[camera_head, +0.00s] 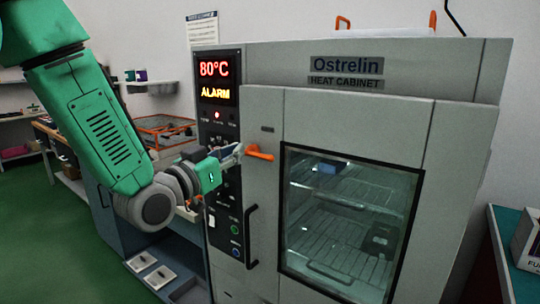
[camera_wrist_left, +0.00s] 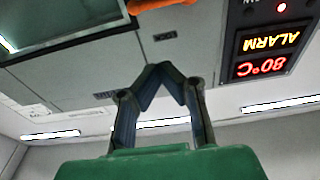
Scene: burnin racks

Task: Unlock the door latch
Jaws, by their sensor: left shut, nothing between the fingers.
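The heat cabinet (camera_head: 375,80) stands ahead with its door shut. An orange door latch (camera_head: 259,152) sticks out sideways at the upper left of the door. My left gripper (camera_head: 238,150) is at the left end of the latch, its fingers pointing toward it; I cannot tell whether they touch. In the upside-down left wrist view, the fingertips of the left gripper (camera_wrist_left: 163,70) meet with nothing between them, and part of the orange latch (camera_wrist_left: 165,5) shows at the top edge, apart from the tips. My right gripper is out of view.
A black vertical door handle (camera_head: 250,237) sits below the latch. The control panel (camera_head: 218,125) reads 80°C and ALARM. The door window (camera_head: 350,220) shows wire shelves inside. A blue-topped table with a box (camera_head: 526,240) stands at the right. Green floor (camera_head: 50,245) is clear at left.

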